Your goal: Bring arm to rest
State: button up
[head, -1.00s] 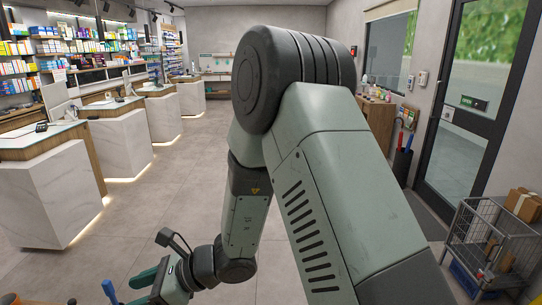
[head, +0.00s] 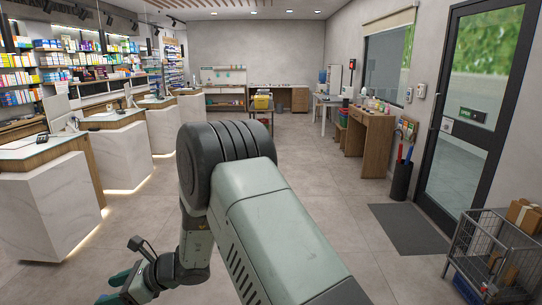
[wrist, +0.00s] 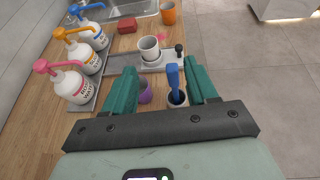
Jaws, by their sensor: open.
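My gripper (wrist: 160,72) is open, with its two green fingers spread apart and nothing held between them. In the wrist view it hangs over a wooden counter (wrist: 100,112). In the head view my gripper (head: 118,288) is at the lower left, partly cut off by the frame edge, and my arm fills the lower middle.
Pump bottles (wrist: 84,56) stand left of the fingers. In the head view, a wire cart (head: 490,250) stands right; open floor (head: 330,190) lies beyond my arm.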

notch_tip(320, 180, down, 10)
jog(key=shift+f, duration=0.1)
jog(key=shift+c, duration=0.3)
dwell(2.3)
